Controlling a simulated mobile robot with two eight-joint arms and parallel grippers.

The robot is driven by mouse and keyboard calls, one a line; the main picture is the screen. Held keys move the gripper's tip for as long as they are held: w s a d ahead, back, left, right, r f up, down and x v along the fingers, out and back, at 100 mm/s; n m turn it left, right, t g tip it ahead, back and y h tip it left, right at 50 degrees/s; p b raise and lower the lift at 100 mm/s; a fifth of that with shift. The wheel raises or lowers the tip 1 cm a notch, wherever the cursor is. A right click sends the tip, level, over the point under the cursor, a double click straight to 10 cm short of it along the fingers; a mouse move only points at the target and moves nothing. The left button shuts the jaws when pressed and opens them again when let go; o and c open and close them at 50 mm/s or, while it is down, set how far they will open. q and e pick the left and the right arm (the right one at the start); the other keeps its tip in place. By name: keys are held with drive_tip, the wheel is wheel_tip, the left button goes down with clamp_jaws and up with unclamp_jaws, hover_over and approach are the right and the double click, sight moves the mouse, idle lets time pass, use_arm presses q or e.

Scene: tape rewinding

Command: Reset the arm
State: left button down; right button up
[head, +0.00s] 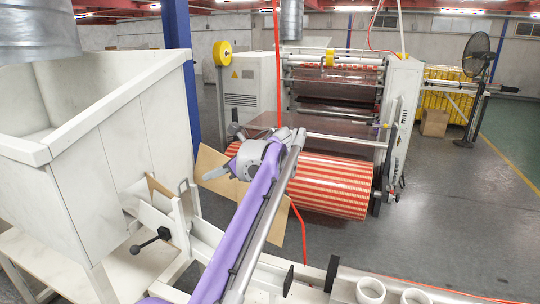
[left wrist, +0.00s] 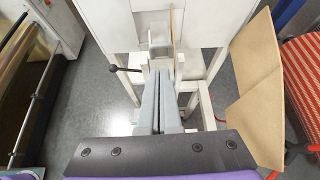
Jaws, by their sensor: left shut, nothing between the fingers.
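My left arm (head: 240,235), with purple and grey links, reaches up from the bottom of the head view. Its grey gripper (head: 212,173) points left, in front of the striped roll and the cardboard sheet. In the left wrist view the two grey fingers (left wrist: 158,78) lie together, shut with nothing between them. They point toward a white frame with a black-knobbed lever (left wrist: 124,69). The same lever (head: 150,240) shows in the head view, below and left of the gripper. My right gripper is not in view.
A red-and-gold striped roll (head: 335,187) sits on the machine behind my arm. A brown cardboard sheet (head: 208,165) stands close behind the gripper. A large white hopper (head: 110,150) is at left. White rings (head: 370,291) are at the front. Grey floor at right is open.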

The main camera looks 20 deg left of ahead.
use_arm(q)
drive_tip(key=shift+d, duration=0.1)
drive_tip(key=s+d+f+n+t+h, duration=0.2)
drive_tip(key=s+d+f+n+h, duration=0.4)
drive_tip(key=s+f, duration=0.8)
drive_tip(key=s+d+f+n+t+h, duration=0.3)
drive_tip(key=s+d+f+n+h, duration=0.3)
drive_tip(key=s+d+f+n, duration=0.5)
wheel_tip(320, 180, down, 4)
drive_tip(key=s+n, duration=0.1)
drive_tip(key=s, duration=0.2)
drive_tip(key=shift+f+n, duration=0.15)
drive_tip(key=shift+n, duration=0.15)
